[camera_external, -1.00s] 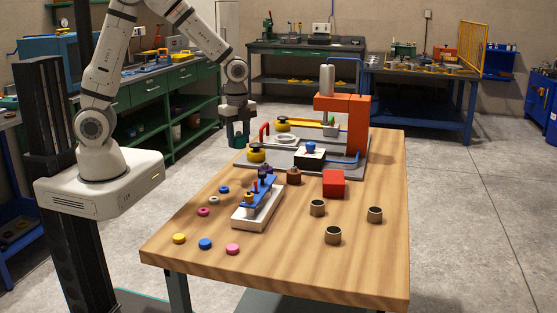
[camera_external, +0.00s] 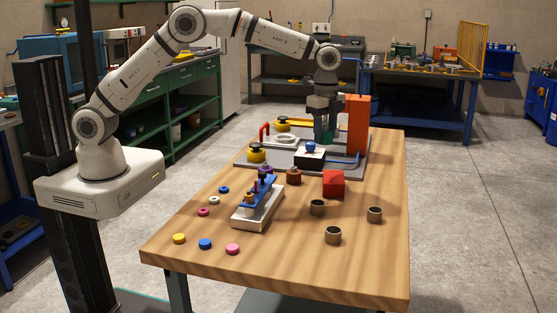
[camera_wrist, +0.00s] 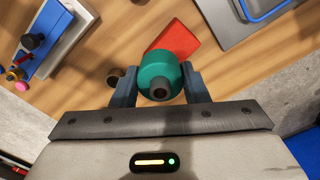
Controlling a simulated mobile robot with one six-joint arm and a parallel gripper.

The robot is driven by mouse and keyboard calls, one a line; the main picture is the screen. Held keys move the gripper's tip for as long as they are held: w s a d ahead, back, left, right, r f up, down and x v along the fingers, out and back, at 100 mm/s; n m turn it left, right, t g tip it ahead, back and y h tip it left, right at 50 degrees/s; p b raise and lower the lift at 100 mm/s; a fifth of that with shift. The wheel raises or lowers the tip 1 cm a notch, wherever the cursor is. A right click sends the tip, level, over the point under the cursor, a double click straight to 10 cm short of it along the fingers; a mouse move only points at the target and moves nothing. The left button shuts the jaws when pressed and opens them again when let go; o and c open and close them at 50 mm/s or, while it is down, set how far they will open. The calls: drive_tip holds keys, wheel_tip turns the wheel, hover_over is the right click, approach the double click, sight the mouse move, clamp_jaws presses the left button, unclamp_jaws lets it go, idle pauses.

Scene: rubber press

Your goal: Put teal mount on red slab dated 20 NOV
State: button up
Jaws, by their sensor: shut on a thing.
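My gripper (camera_external: 324,122) is shut on the teal mount (camera_external: 321,138) and holds it in the air near the orange press column. In the wrist view my gripper (camera_wrist: 160,88) has a finger on each side of the round teal mount (camera_wrist: 160,66), whose dark stem end faces the camera. The red slab (camera_external: 334,184) lies on the wooden table, nearer the camera in the external view. In the wrist view the red slab (camera_wrist: 178,36) lies beyond the mount, which hides part of it. I cannot read a date on it.
The orange press column (camera_external: 357,125) and its grey base plate (camera_external: 285,163) stand at the table's far end. A white-based blue rack (camera_external: 258,206) stands left of the slab. Several metal cups, one here (camera_external: 375,215), stand near the slab. The front right table top is clear.

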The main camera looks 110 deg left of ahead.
sight(324, 175)
wheel_tip(324, 175, down, 10)
drive_tip(key=shift+w+r+p, duration=0.1)
drive_tip(key=shift+p, duration=1)
drive_tip(key=shift+f, duration=0.2)
drive_tip(key=o, duration=1.1)
drive_tip(key=shift+c, duration=0.2)
